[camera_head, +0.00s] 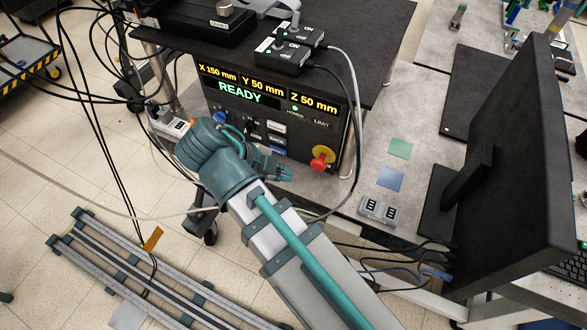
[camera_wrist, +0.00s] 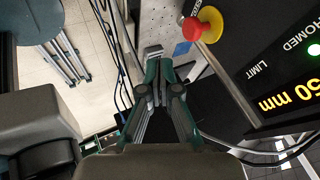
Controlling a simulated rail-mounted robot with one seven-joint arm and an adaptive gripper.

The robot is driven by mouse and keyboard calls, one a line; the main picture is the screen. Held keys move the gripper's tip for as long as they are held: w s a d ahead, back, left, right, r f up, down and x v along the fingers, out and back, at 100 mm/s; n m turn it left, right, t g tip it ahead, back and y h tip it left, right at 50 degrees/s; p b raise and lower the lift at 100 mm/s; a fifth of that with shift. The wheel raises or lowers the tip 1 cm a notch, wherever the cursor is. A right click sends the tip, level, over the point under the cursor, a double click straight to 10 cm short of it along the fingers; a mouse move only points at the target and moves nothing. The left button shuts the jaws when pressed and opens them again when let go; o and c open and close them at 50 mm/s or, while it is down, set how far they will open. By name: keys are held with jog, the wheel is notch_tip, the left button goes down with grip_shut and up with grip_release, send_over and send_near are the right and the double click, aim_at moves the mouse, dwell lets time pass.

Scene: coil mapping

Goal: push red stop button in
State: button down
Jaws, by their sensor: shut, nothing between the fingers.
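The red stop button (camera_head: 317,164) sits on a yellow base at the lower right of the black control panel (camera_head: 338,130). In the wrist view the red button (camera_wrist: 193,29) shows at the upper right, standing out from its yellow collar (camera_wrist: 211,24). My gripper (camera_head: 288,174) is shut and empty, to the left of the button and slightly below it in the head view. In the wrist view my gripper (camera_wrist: 159,66) points up the picture, left of and below the button. A gap shows between fingertips and button.
The panel display reads READY, with a blue knob (camera_head: 220,117) and several small buttons. A grey cable (camera_head: 354,80) hangs at the panel's right. A monitor (camera_head: 520,150) stands on the right-hand table, near green and blue squares. Two ON switch boxes (camera_head: 280,58) sit on top.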

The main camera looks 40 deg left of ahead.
aim_at(320, 161)
jog(key=w+d+f+p, duration=0.2)
jog(key=w+f+p, duration=0.1)
jog(key=w+f, duration=0.4)
jog(key=shift+w+f+p, duration=0.2)
jog(key=shift+w+p, duration=0.2)
jog(key=shift+w, duration=0.55)
jog(key=shift+a, duration=0.1)
